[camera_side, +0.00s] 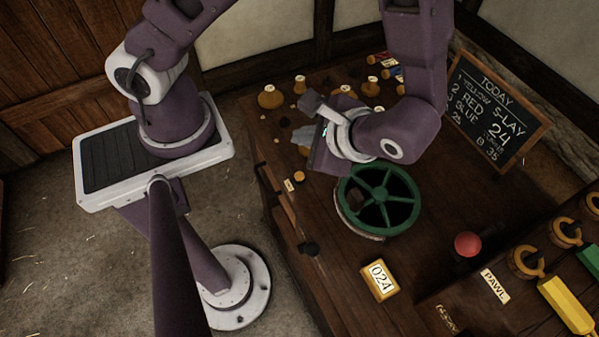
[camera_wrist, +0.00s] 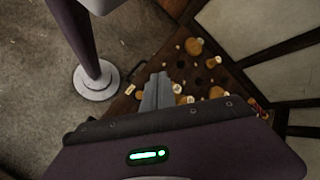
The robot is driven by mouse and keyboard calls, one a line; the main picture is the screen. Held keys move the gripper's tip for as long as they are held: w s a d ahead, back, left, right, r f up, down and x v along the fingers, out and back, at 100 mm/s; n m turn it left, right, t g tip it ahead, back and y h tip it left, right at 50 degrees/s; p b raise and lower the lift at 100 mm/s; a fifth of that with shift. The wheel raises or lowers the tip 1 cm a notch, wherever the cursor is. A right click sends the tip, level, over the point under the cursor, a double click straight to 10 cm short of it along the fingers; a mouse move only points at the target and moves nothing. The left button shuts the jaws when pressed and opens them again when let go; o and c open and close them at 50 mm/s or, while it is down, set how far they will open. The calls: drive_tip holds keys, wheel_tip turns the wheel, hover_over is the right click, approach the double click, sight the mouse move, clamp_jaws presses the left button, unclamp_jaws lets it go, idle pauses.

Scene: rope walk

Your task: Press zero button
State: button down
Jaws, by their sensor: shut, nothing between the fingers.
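A small orange button (camera_side: 299,177) sits near the left edge of the bench, beside a small pale label (camera_side: 288,185) too small to read; I cannot confirm it is the zero button. A yellow-framed counter (camera_side: 380,280) reads 024 on the bench's front part. My gripper (camera_side: 303,137) is shut and empty, above the bench's left side, behind the orange button and apart from it. In the wrist view my gripper's grey fingers (camera_wrist: 157,92) are together over the bench edge. A small label (camera_wrist: 130,89) shows left of them.
A green spoked wheel (camera_side: 380,198) stands on the bench between my wrist and the counter. A red ball knob (camera_side: 467,244) is right of it, near a PAWL label (camera_side: 495,285). Several wooden pegs (camera_side: 270,97) stand at the back. A chalkboard (camera_side: 493,110) leans at the back right.

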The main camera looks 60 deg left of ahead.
sight(302, 179)
drive_tip(key=shift+f, duration=0.3)
drive_tip(key=shift+f, duration=4.3)
drive_tip(key=shift+f, duration=0.4)
drive_tip(key=shift+f, duration=0.5)
drive_tip(key=shift+r, duration=0.95)
drive_tip(key=shift+r, duration=2.5)
